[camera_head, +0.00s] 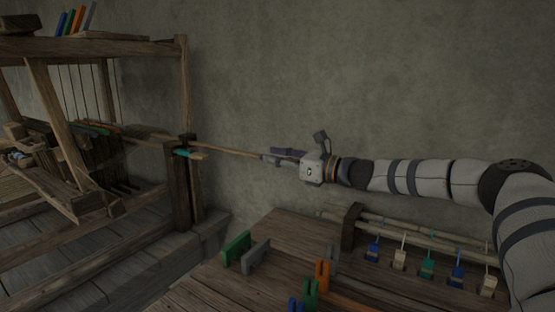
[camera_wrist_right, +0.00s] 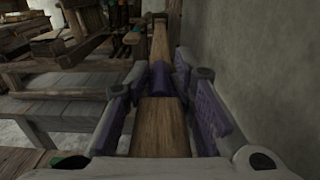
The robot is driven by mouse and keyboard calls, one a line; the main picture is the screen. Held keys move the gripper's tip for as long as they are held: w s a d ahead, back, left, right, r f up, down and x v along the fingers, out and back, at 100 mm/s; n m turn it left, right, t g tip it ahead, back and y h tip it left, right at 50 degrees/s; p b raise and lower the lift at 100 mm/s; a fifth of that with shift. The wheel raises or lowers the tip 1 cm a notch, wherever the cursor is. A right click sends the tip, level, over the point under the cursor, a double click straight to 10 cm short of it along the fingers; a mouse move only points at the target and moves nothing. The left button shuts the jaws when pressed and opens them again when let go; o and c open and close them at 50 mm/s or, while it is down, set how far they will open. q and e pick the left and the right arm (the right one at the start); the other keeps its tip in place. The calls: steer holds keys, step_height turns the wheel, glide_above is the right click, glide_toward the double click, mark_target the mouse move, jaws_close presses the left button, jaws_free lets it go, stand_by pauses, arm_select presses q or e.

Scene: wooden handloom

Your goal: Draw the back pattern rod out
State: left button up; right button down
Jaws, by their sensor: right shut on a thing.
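The back pattern rod (camera_head: 232,151) is a long thin wooden rod that sticks out to the right from the loom's right side post. My right gripper (camera_head: 268,157) is shut on its outer end. In the right wrist view the rod (camera_wrist_right: 160,128) runs away from me between the purple-padded fingers (camera_wrist_right: 180,85) toward the loom. The wooden loom (camera_head: 180,190) stands at the left. A shorter rod with a teal end (camera_head: 190,154) pokes out just below the long rod at the post. The rod's far part inside the loom is hard to make out. My left gripper is not in view.
A wooden bench (camera_head: 290,232) at the lower right holds green, grey, orange and blue clips or blocks. A rack (camera_head: 352,228) with rods and several coloured tags stands behind them. The wall (camera_head: 300,80) runs close behind my right arm.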

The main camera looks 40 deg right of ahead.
steer(key=shift+f, duration=0.3)
steer(key=c, duration=1.7)
jaws_free()
steer(key=shift+s, duration=0.1)
steer(key=shift+o, duration=0.8)
steer(key=shift+s+d+r, duration=0.15)
steer(key=shift+s+r, duration=0.05)
steer(key=shift+s, duration=0.05)
steer(key=shift+s+d+r, duration=0.1)
steer(key=shift+s+d, duration=0.05)
steer(key=shift+s, duration=0.2)
steer(key=v, duration=1.1)
steer(key=shift+s, duration=0.15)
